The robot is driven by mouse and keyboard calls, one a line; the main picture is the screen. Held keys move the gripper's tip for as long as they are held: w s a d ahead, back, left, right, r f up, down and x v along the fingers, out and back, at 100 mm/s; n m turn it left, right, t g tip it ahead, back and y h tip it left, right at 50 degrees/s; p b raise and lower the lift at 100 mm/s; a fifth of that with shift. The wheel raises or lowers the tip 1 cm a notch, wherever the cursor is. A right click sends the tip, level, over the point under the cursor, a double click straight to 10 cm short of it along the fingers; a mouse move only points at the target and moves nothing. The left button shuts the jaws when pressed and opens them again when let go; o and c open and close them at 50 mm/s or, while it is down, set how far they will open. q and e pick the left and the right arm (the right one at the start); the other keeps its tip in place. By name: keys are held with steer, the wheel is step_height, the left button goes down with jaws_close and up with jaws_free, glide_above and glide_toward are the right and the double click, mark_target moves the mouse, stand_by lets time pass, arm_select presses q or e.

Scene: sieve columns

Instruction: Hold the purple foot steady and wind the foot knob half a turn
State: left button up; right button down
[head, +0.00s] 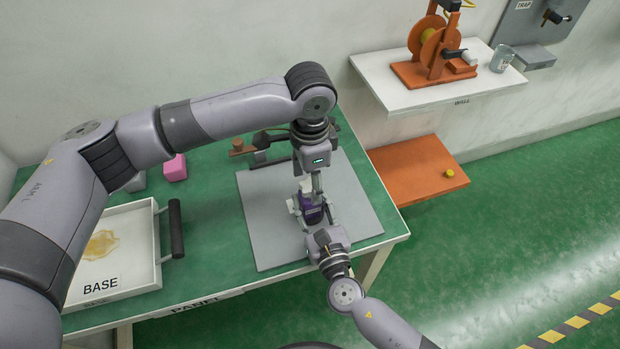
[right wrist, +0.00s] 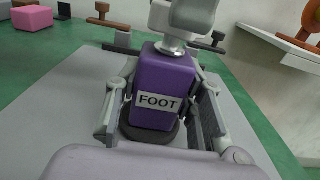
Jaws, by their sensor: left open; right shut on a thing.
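The purple foot (right wrist: 165,77), a block labelled FOOT, stands upright on a dark round base on the grey mat (head: 267,230). My right gripper (head: 312,211) is shut on it, with a finger on each side in the right wrist view. The silvery foot knob (right wrist: 172,47) sits on top of the foot. My left gripper (head: 314,188) points straight down over the foot and is open. In the right wrist view its grey fingers are right at the knob; whether they touch it I cannot tell. In the head view the knob is mostly hidden.
A white tray labelled BASE (head: 148,243) with an amber patch is at the left of the green table (head: 210,225). A pink block (head: 175,168) lies behind it. A dark bar with an orange end (head: 240,147) lies behind the mat. Shelves are at the right.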

mark_target(310, 185)
arm_select(q)
step_height(310, 185, up, 12)
steer(key=shift+f, duration=0.2)
stand_by(0.4)
arm_select(e)
steer(key=c, duration=1)
jaws_free()
